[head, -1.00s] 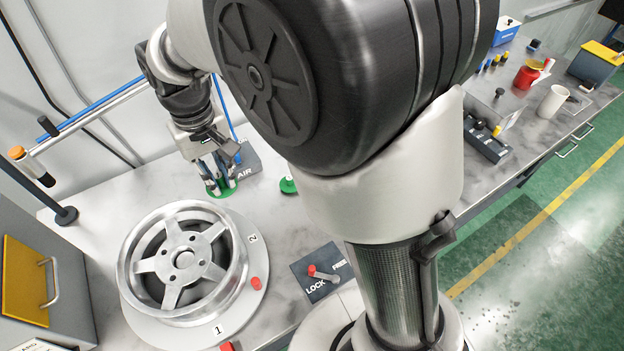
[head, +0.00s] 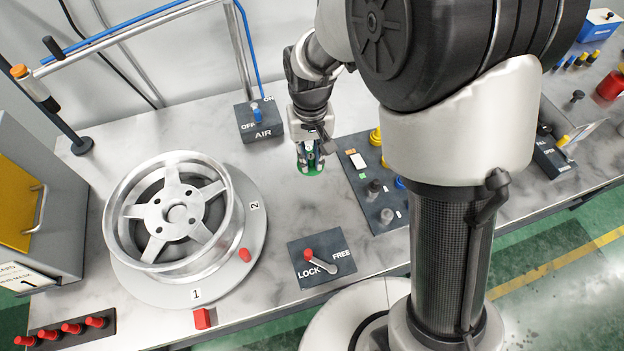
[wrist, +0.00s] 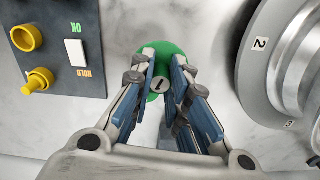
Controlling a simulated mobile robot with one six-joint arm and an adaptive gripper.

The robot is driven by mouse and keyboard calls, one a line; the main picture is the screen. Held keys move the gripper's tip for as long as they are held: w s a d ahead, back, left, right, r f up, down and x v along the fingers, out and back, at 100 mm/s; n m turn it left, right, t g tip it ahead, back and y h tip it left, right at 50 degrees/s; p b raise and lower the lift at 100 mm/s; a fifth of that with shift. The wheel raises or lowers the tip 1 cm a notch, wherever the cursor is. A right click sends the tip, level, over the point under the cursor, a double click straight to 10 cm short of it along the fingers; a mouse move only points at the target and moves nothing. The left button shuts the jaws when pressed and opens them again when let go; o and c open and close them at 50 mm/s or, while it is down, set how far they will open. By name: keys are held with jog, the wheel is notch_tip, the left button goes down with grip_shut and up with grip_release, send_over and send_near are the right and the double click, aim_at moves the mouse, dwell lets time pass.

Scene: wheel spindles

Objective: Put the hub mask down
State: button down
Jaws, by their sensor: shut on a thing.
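The hub mask (wrist: 160,86) shows in the wrist view as a grey knob marked 1 between the fingers, with a green disc (wrist: 152,50) around and behind it. My gripper (wrist: 164,72) is shut on the knob. In the head view my gripper (head: 311,160) points down over the bench, between the AIR box and the button panel. The green disc (head: 312,172) shows just under the fingertips. I cannot tell whether it touches the bench. The fingers hide part of the mask. The silver spoked wheel (head: 170,258) stands on its round plate, left of my gripper.
The AIR switch box (head: 262,132) is left of my gripper. The button panel (head: 361,187) is close on the right. The LOCK/FREE lever box (head: 321,258) lies in front. Red-capped pegs (head: 73,328) sit at the near left. Bare bench shows around the gripper.

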aim_at(311, 156)
notch_tip(311, 156, down, 9)
jog(key=shift+r+b, duration=0.2)
jog(key=shift+b, duration=1)
jog(key=shift+f, duration=0.15)
jog(key=c, duration=1.6)
grip_release()
jog(key=shift+o, duration=0.2)
notch_tip(311, 156, up, 12)
jog(key=p, duration=0.4)
jog(key=shift+r, duration=0.25)
